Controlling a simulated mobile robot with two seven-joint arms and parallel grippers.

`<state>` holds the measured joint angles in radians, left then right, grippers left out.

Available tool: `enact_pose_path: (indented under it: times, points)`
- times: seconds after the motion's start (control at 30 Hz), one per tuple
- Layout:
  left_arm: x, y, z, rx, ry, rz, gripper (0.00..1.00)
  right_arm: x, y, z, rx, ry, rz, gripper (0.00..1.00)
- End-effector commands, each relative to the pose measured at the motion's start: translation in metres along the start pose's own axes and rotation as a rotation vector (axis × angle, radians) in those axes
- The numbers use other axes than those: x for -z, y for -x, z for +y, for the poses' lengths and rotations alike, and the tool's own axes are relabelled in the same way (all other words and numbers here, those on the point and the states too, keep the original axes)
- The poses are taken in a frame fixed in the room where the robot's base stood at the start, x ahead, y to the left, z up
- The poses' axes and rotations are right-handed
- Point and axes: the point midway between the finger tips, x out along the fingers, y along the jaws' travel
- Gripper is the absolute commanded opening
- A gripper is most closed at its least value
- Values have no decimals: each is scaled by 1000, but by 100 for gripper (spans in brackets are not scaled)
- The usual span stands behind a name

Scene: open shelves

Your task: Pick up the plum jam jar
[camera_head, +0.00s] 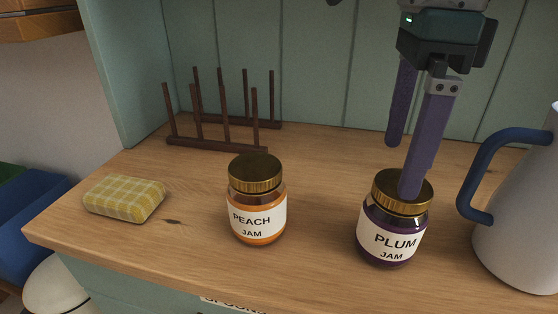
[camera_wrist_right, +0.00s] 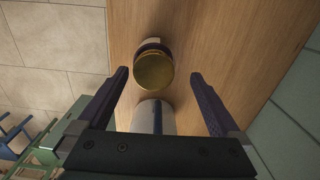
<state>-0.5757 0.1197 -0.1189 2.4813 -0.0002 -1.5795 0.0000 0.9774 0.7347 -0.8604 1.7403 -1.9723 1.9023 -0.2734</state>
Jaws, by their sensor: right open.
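The plum jam jar (camera_head: 393,238) has a gold lid, dark purple contents and a white label reading PLUM JAM. It stands upright on the wooden counter, right of centre in the head view. My right gripper (camera_head: 403,168) is open, with its purple fingers pointing down near the jar. The nearer finger overlaps part of the lid in the head view; I cannot tell whether it touches. In the right wrist view a gold-lidded jar (camera_wrist_right: 154,70), apparently the plum one, lies ahead of the gap between the open fingers (camera_wrist_right: 157,75). My left gripper is not seen.
A peach jam jar (camera_head: 257,217) stands left of the plum jar. A pale pitcher (camera_head: 520,235) with a blue handle is close on the right. A dark wooden rack (camera_head: 216,147) and a yellow checked sponge (camera_head: 124,200) are further left. A green panelled wall (camera_head: 310,70) closes the back.

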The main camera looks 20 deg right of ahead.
Motion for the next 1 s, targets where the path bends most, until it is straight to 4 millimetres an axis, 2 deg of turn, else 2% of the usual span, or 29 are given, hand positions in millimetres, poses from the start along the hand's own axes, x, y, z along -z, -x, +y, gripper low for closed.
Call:
enact_pose_path:
  times: [0.1,0.37,0.6,0.9,1.0]
  points:
    - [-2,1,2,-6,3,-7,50,1,-20,2,-6,1,3,100]
    - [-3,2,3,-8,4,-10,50,2,-45,3,-7,1,1,100]
    - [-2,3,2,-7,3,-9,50,3,-81,5,-6,3,-2,100]
    - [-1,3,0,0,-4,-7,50,3,-86,4,-3,3,-3,100]
    - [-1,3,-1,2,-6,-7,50,3,-86,4,-3,3,-4,89]
